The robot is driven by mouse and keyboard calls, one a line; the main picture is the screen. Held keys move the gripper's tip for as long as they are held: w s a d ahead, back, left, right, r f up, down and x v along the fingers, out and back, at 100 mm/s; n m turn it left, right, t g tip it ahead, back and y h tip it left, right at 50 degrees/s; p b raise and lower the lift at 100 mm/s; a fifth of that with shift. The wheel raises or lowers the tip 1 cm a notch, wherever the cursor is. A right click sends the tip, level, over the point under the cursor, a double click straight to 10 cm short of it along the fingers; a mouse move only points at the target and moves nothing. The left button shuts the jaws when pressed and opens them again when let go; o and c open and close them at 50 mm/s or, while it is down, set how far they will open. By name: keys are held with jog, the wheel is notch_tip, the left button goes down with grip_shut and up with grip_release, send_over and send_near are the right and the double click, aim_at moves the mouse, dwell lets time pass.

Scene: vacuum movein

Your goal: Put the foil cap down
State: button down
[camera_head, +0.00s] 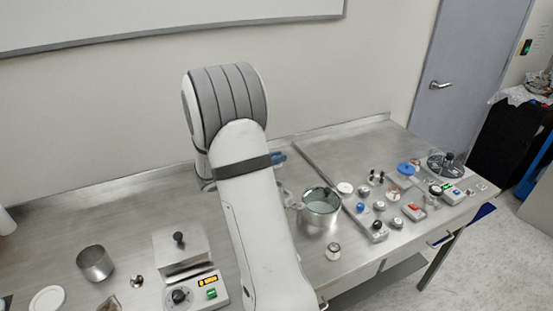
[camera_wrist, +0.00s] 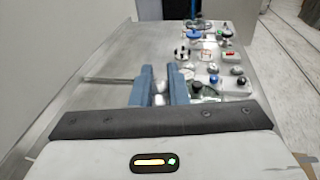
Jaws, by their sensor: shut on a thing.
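My gripper (camera_wrist: 161,84) shows in the wrist view as two blue fingers, shut on a small pale, shiny piece, the foil cap (camera_wrist: 159,88). Most of the cap is hidden between the fingers. In the head view my arm covers most of the gripper; only a bit of blue finger (camera_head: 278,158) shows past the arm's right side, near the back of the steel table (camera_head: 120,205). The cap cannot be made out in the head view.
Right of my arm stand an open metal pot (camera_head: 320,214) and a small metal jar (camera_head: 333,251). Several knobs and small devices crowd the table's right part. A metal cup (camera_head: 95,263) and a boxy device with a display (camera_head: 195,294) stand at left. The back strip beside the pot looks clear.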

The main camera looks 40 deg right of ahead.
dwell(0.6)
jog(key=shift+w+a+t, duration=0.3)
jog(key=shift+w, duration=0.05)
jog(key=w+a+f+n+t+y, duration=0.2)
jog(key=a+n+t, duration=0.3)
jog(key=a, duration=0.5)
jog(key=w+a+f+n+t+y+b, duration=0.1)
jog(key=w+a+f+n+t+y, duration=0.2)
jog(key=a, duration=0.7)
jog(key=w+a+f+n+t+y, duration=0.2)
jog(key=a+n+t+y, duration=0.4)
jog(key=a, duration=0.4)
jog(key=shift+w+f+n+t, duration=0.15)
jog(key=shift+w+n+t, duration=0.4)
jog(key=shift+t, duration=0.15)
